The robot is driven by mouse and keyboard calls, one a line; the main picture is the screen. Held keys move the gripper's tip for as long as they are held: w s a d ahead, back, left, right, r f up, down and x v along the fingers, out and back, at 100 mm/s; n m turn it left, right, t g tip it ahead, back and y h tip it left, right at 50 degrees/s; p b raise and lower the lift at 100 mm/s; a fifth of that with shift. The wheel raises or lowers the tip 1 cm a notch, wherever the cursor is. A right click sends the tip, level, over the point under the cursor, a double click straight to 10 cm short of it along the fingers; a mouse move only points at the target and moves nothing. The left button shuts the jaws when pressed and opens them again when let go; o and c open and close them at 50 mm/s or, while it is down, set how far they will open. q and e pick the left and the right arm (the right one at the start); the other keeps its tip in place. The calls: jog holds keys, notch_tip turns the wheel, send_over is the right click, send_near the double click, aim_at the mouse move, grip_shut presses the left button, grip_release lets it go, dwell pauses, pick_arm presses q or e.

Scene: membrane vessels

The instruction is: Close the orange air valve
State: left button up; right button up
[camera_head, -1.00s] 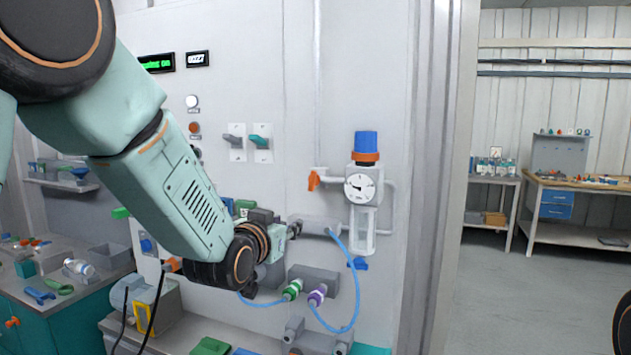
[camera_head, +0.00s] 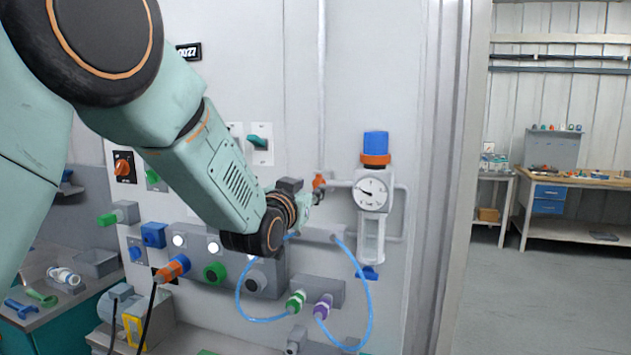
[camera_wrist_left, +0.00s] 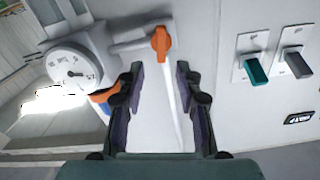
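The orange air valve (camera_head: 319,182) is a small orange handle on a grey pipe, left of the pressure gauge (camera_head: 372,194). The fingers look empty and I see no contact. My right gripper is not in view.
The blue-topped regulator (camera_head: 375,146) stands right of the valve. A blue hose (camera_head: 369,305) loops below, near green and purple connectors. A teal switch (camera_wrist_left: 256,70) and a grey switch (camera_wrist_left: 298,63) are on the wall.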

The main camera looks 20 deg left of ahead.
aim_at(316, 186)
pick_arm(q)
jog(key=w, duration=0.3)
jog(key=w+f+p, duration=0.1)
jog(key=w, duration=0.2)
jog(key=shift+a+f, duration=0.1)
jog(key=shift+w, duration=0.1)
jog(key=shift+s+d+r, duration=0.2)
jog(key=shift+s+r, duration=0.05)
jog(key=shift+r, duration=0.05)
jog(key=shift+s+a+r, duration=0.1)
jog(key=shift+s+r, duration=0.15)
jog(key=shift+s, duration=0.25)
jog(key=shift+w+a+f, duration=0.15)
jog(key=shift+w+f, duration=0.2)
jog(key=shift+w, duration=0.15)
jog(key=c, duration=0.4)
jog(key=shift+s+r, duration=0.15)
grip_shut()
